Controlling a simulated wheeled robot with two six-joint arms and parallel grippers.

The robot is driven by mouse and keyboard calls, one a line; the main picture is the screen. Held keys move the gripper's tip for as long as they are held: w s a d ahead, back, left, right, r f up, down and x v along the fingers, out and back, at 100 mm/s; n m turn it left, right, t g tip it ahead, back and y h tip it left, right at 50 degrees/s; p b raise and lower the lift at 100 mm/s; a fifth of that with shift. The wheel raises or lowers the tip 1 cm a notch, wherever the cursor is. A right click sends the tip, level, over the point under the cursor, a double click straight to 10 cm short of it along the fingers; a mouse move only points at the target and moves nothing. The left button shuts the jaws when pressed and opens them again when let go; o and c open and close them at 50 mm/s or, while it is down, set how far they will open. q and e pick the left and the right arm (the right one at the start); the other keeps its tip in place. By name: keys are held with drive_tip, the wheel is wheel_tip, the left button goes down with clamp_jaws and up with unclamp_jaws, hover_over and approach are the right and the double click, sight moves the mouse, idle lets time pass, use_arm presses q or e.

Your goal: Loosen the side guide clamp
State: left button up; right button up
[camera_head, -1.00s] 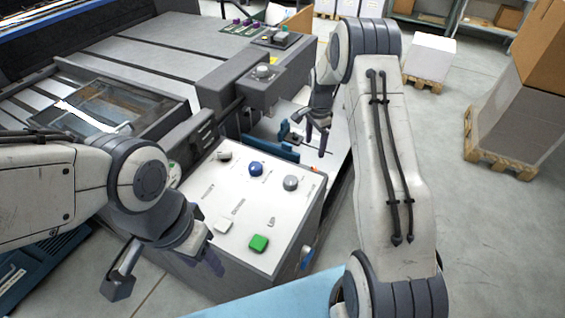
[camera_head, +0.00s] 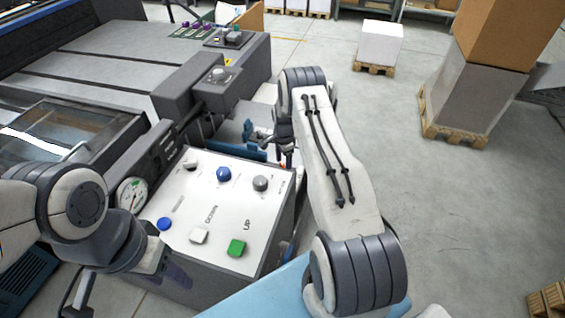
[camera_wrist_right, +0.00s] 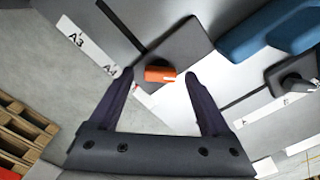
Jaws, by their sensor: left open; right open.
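The orange clamp piece (camera_wrist_right: 160,74) shows in the right wrist view, at the edge of a dark grey plate (camera_wrist_right: 178,50) lying on a pale surface. My right gripper (camera_wrist_right: 158,76) is open, with its two dark fingertips on either side of the orange piece in the picture; I cannot tell whether they touch it. In the head view my right gripper (camera_head: 284,152) is beside the machine, behind the control box, and the clamp is hard to make out there. My left gripper (camera_head: 125,287) is open and empty, low at the left in front of the control box.
Blue parts (camera_wrist_right: 265,30) and a dark knob (camera_wrist_right: 291,85) lie right of my right gripper. Pallets with boxes (camera_head: 470,95) stand on the otherwise clear floor at right.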

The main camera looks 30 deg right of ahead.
drive_tip(key=shift+f, duration=0.1)
drive_tip(key=shift+a, duration=0.15)
clamp_jaws()
drive_tip(key=n+b, duration=0.2)
drive_tip(key=n, duration=0.1)
drive_tip(key=shift+f, duration=0.15)
drive_tip(key=n+b, duration=0.2)
drive_tip(key=n, duration=0.2)
drive_tip(key=shift+n, duration=0.3)
drive_tip(key=n+b, duration=0.2)
drive_tip(key=n, duration=0.8)
drive_tip(key=shift+b, duration=0.35)
drive_tip(key=shift+n, duration=0.3)
